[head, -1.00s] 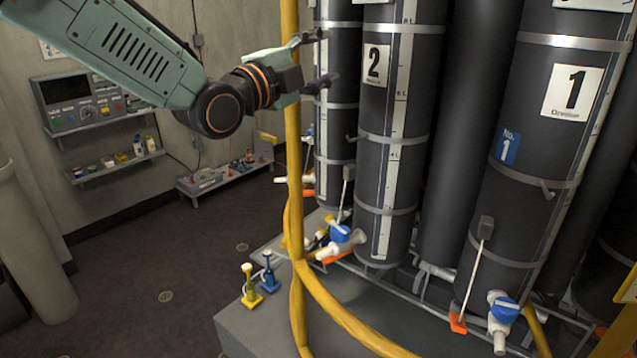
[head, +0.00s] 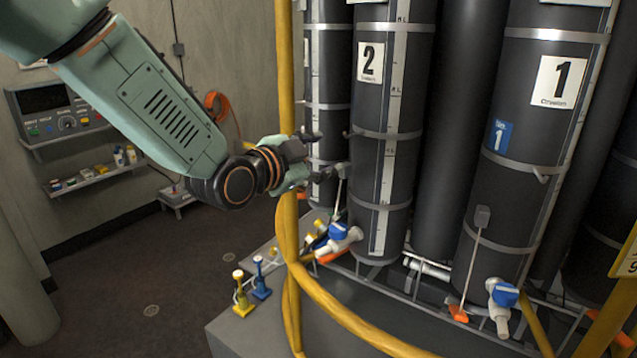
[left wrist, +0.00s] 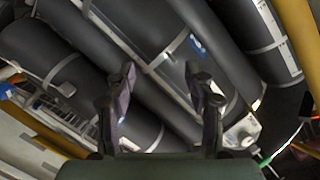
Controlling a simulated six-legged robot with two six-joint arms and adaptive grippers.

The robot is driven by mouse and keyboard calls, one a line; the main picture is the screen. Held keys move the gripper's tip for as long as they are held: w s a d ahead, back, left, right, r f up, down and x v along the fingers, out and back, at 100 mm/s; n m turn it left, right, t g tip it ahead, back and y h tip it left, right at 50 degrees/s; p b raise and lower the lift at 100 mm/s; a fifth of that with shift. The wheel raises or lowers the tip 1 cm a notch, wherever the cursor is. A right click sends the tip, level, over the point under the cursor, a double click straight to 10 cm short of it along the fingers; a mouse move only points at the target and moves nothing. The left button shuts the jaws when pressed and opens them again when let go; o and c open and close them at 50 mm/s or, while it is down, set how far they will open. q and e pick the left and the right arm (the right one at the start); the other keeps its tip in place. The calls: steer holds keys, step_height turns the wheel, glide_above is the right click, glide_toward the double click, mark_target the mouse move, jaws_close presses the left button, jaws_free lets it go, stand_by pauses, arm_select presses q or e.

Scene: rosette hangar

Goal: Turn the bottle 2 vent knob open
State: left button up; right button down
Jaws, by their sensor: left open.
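Bottle 2 (head: 383,170) is a tall dark cylinder with a white label marked 2, upright in the middle of the head view. A blue knob (head: 338,231) sits on a white valve (head: 350,240) near its foot, with an orange tab beside it. My left gripper (head: 318,154) is open and empty. In the head view it appears above and a little left of the blue knob, apart from it. In the left wrist view its open fingers (left wrist: 164,88) have dark cylinders beyond them. I cannot make out the knob there. My right gripper is not in view.
Bottle 1 (head: 520,150) stands at the right with its own blue knob (head: 504,294). A yellow rail (head: 286,80) rises by my left gripper and another curves across the front. Small yellow and blue fittings (head: 242,295) stand on the grey plinth. Floor at the left is clear.

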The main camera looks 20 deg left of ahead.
arm_select(q)
steer(key=s+f+n+g+y+b, duration=0.3)
steer(key=s+f+n, duration=0.4)
steer(key=f, duration=1)
steer(key=s+f+n+g+b, duration=0.45)
steer(key=s+f, duration=0.45)
steer(key=f, duration=0.9)
steer(key=s+f+g+y+b, duration=0.1)
steer(key=s+f+g+b, duration=0.6)
steer(key=s+f, duration=1.5)
steer(key=s+g, duration=0.1)
steer(key=s, duration=0.3)
steer(key=shift+s+f, duration=0.15)
steer(key=shift+f, duration=0.1)
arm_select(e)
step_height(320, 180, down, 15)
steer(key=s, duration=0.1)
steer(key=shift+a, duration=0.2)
arm_select(q)
steer(key=shift+d, duration=0.15)
